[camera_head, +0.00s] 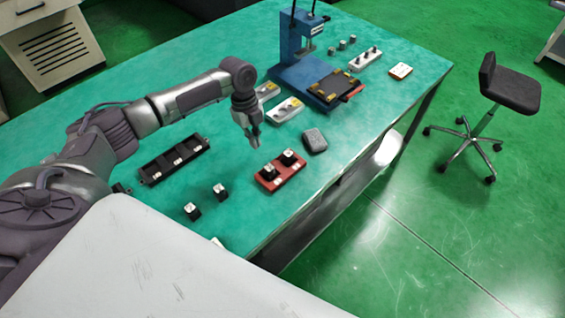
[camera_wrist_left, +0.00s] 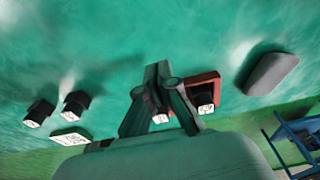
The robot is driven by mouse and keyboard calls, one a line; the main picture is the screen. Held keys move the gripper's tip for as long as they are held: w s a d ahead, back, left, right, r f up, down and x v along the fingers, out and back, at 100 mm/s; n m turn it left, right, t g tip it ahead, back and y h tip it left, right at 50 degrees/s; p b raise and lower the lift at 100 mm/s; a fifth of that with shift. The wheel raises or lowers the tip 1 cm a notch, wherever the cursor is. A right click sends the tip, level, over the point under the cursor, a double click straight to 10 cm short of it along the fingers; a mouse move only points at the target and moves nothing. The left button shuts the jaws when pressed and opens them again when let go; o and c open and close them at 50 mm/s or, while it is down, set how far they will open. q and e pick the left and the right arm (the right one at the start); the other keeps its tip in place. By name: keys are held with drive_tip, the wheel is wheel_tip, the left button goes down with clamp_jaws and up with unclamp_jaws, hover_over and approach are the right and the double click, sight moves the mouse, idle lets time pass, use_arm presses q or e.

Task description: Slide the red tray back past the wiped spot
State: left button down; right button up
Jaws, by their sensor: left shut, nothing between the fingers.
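The red tray (camera_head: 281,173) lies on the green tabletop near its front edge, with two black blocks with white tops on it. In the left wrist view the red tray (camera_wrist_left: 206,80) shows partly behind my fingers, which hide some of it. My left gripper (camera_head: 256,144) is shut and empty, pointing down a little behind the tray; in the left wrist view its fingers (camera_wrist_left: 160,78) are together. A dark grey pad (camera_head: 314,140) lies just right of the tray, and also shows in the left wrist view (camera_wrist_left: 271,73). No wiped spot can be made out clearly. My right gripper is not in view.
Two loose black blocks (camera_head: 220,192) (camera_head: 192,211) stand left of the red tray. A long black tray (camera_head: 174,160) lies farther left. A white tray (camera_head: 286,109), a blue press (camera_head: 303,62) and an orange-white item (camera_head: 400,70) stand farther back. Bare tabletop lies between the black and red trays.

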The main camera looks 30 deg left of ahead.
sight(284, 174)
use_arm(q)
drive_tip(key=shift+w+a+f, duration=0.2)
drive_tip(key=shift+w+f, duration=0.1)
drive_tip(key=shift+f, duration=0.35)
drive_tip(key=shift+w, duration=0.15)
drive_tip(key=shift+d, duration=0.2)
drive_tip(key=s+d+p, duration=0.1)
drive_tip(key=d, duration=0.2)
drive_tip(key=s+d+p, duration=0.1)
drive_tip(key=d+p, duration=0.1)
drive_tip(key=d, duration=0.2)
drive_tip(key=s+d+p, duration=0.1)
drive_tip(key=s+d, duration=0.1)
drive_tip(key=d, duration=0.1)
drive_tip(key=shift+d+r, duration=0.2)
drive_tip(key=shift+d, duration=0.1)
drive_tip(key=shift+s+d+f+p, duration=0.1)
drive_tip(key=shift+d+f+p, duration=0.05)
drive_tip(key=shift+p, duration=0.3)
drive_tip(key=shift+f, duration=0.75)
drive_tip(key=shift+s, duration=0.1)
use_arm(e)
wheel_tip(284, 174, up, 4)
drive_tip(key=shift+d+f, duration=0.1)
use_arm(q)
drive_tip(key=shift+f, duration=0.1)
